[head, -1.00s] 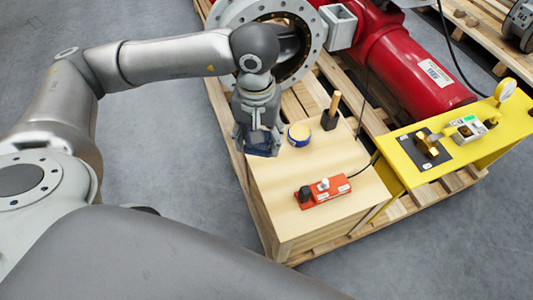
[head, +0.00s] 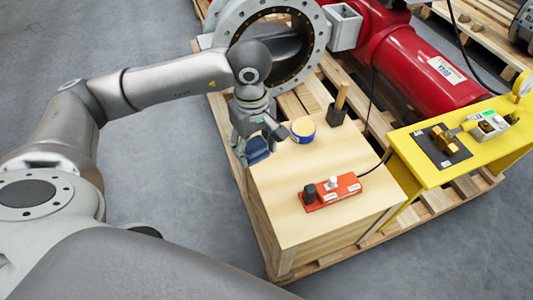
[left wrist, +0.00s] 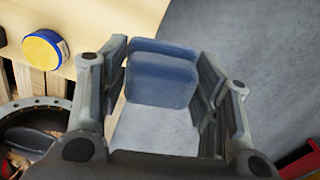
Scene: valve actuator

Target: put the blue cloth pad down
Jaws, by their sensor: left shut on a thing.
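The blue cloth pad (head: 257,150) is between the fingers of my left gripper (head: 257,134), at the far left edge of the wooden box's top. In the left wrist view the folded pad (left wrist: 163,73) spans the gap between the two fingers (left wrist: 163,90), with grey floor seen around and below it. My left gripper is shut on the pad. In the head view the fingers hide part of the pad, and I cannot tell whether it touches the box. My right gripper is not in view.
A yellow stand (head: 440,175) is at right. The grey flanged ring (head: 310,65) rises behind the gripper. The box's front left is clear.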

